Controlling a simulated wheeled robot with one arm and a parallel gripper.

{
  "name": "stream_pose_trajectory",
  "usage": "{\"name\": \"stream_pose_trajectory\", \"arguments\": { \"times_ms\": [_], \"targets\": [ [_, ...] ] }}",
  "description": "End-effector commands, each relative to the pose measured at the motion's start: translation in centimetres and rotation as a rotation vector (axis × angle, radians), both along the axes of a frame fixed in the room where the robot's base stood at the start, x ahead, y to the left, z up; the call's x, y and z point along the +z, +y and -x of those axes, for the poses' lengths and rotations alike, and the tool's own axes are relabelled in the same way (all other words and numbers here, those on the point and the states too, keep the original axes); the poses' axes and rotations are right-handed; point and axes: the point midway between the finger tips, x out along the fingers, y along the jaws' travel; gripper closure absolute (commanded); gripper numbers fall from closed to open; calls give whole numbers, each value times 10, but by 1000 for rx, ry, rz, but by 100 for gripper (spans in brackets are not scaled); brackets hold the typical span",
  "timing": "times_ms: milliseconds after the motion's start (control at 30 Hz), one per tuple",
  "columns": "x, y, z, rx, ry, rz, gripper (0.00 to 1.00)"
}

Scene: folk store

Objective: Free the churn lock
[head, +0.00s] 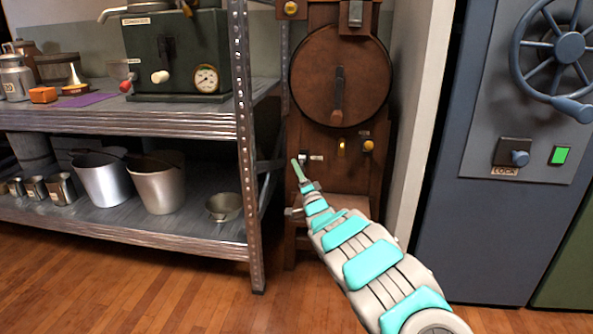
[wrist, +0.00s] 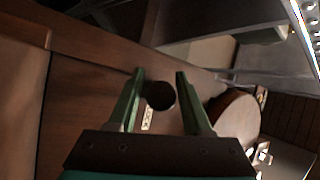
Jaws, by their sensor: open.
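The churn is a tall brown wooden cabinet with a round drum (head: 340,76) and a lever on its front. Below the drum is a small dark knob (head: 304,155) beside a pale label. In the wrist view a dark round knob (wrist: 160,96) shows between the fingers, with a pale label (wrist: 147,119) below it; its lettering is hard to read. My gripper (wrist: 158,82) is open, one finger on each side of the knob as seen there. I cannot tell whether either finger touches it. In the head view my gripper (head: 298,170) is just below the knob.
A metal shelf (head: 200,125) stands close on the left, with its post beside the churn. A lit lamp (head: 341,147) and a brass knob (head: 367,146) sit right of the label. A blue door (head: 450,210) with a wheel and its own lock knob (head: 519,158) is at right.

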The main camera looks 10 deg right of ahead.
Motion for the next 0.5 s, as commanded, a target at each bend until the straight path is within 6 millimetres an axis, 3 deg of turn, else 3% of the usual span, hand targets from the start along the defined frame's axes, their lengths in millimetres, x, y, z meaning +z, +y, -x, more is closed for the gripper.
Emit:
{"name": "stream_pose_trajectory", "arguments": {
  "times_ms": [500],
  "targets": [
    [5, 2, -10, 0, -1, 1, 51]
  ]
}}
